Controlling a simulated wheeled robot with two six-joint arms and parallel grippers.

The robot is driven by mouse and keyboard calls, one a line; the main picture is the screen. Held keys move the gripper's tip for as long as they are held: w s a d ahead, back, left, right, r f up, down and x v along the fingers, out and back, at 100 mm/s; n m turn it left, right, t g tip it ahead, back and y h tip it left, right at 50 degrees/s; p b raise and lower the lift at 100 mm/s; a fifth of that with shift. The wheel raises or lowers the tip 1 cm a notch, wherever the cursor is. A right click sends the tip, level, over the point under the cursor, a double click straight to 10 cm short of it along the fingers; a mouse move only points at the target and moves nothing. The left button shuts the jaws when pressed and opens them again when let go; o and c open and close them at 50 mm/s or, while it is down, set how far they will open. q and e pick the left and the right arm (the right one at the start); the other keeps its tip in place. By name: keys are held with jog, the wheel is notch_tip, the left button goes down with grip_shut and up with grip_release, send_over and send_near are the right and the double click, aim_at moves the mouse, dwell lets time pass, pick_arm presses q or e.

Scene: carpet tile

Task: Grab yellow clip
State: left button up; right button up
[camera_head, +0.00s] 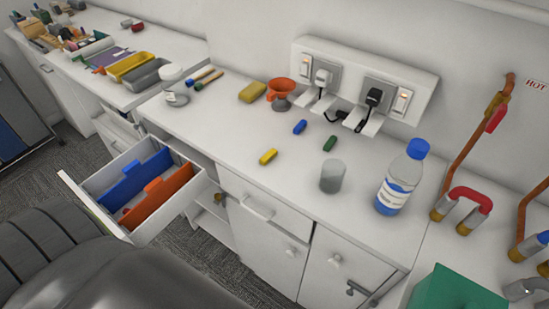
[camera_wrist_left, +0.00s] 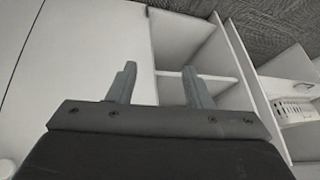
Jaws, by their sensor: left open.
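The yellow clip (camera_head: 268,156) is a small block lying on the white counter, left of the grey cup. A blue clip (camera_head: 300,127) and a green clip (camera_head: 330,144) lie apart from it, farther back and to the right. My left gripper (camera_wrist_left: 160,82) shows in the left wrist view with its two fingers apart and nothing between them. It faces white cabinet fronts and an open shelf, and no clip is in that view. The left gripper's fingers are not visible in the head view. My right gripper is in neither view.
A grey cup (camera_head: 333,176) and a water bottle (camera_head: 392,180) stand right of the yellow clip. An orange funnel (camera_head: 284,88) and yellow sponge (camera_head: 252,92) sit behind it. An open drawer (camera_head: 101,177) with blue and orange dividers juts out at left. Counter around the clip is clear.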

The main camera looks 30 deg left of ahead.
pick_arm(q)
jog(key=w+a+r+t, duration=0.2)
jog(key=w+r+t, duration=0.1)
jog(key=w+r, duration=0.75)
jog(key=w+d+r+m+t+h+p, duration=0.1)
jog(key=w+d+r+t, duration=0.15)
jog(key=r, duration=0.85)
jog(key=w+d+r+m+t+h+p, duration=0.15)
jog(key=d+r, duration=0.25)
jog(key=r, duration=0.6)
jog(key=w+d+r+m+t+h, duration=0.1)
jog(key=d+r+h, duration=0.15)
jog(key=r, duration=0.85)
send_near(271, 153)
jog(key=w, duration=0.2)
jog(key=w+d+f, duration=0.1)
jog(key=shift+w+n+y+p, duration=0.25)
jog(key=shift+w+y+p, duration=0.05)
jog(key=shift+y, duration=0.1)
jog(key=shift+p+x, duration=0.65)
jog(key=shift+x, duration=1.35)
jog(key=shift+w+f, duration=0.45)
jog(key=shift+w, duration=0.05)
